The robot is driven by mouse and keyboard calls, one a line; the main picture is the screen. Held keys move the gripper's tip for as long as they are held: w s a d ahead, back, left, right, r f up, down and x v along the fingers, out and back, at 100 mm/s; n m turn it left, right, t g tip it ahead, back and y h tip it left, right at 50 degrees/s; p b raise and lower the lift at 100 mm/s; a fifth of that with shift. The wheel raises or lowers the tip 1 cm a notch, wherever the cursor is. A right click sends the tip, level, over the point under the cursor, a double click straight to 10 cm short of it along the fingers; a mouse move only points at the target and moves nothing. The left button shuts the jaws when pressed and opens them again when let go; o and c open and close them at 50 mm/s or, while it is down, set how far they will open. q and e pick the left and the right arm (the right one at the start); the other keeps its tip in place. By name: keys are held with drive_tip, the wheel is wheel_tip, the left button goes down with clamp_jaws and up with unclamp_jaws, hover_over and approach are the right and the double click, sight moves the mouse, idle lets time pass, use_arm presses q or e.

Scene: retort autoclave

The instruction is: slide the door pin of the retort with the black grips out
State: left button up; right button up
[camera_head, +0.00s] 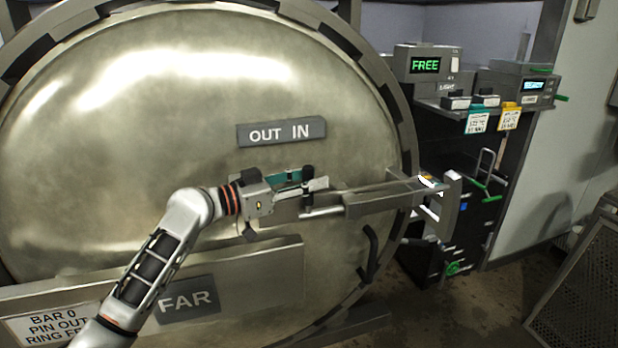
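The retort's large round metal door (190,110) fills the left and middle of the head view. An "OUT IN" plate (281,131) is on it. Below the plate, the door pin (325,211) runs sideways into a long metal guide (380,200) toward the door's right rim. An upright black grip (308,173) stands near the pin's left end. My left gripper (303,182) is at this grip, with a pale finger crossing in front of it. The fingers overlap the grip, so I cannot tell whether they are closed on it. My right gripper is not in view.
A metal bracket (450,203) stands out at the door's right rim. A curved black handle (369,254) is below the guide. A "FAR" plate (188,300) is on the lower door. A dark rack (455,150) with a green "FREE" display (425,65) stands right.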

use_arm(q)
clamp_jaws()
drive_tip(key=shift+a+f, duration=0.15)
drive_tip(key=shift+a, duration=0.2)
drive_tip(key=w+b+v, duration=0.1)
drive_tip(key=b+v, duration=0.2)
drive_tip(key=v, duration=0.4)
drive_tip(key=shift+a, duration=0.55)
drive_tip(key=shift+c, duration=1.4)
unclamp_jaws()
drive_tip(key=shift+o, duration=1.4)
drive_tip(key=shift+a, duration=0.2)
drive_tip(key=shift+s, duration=0.1)
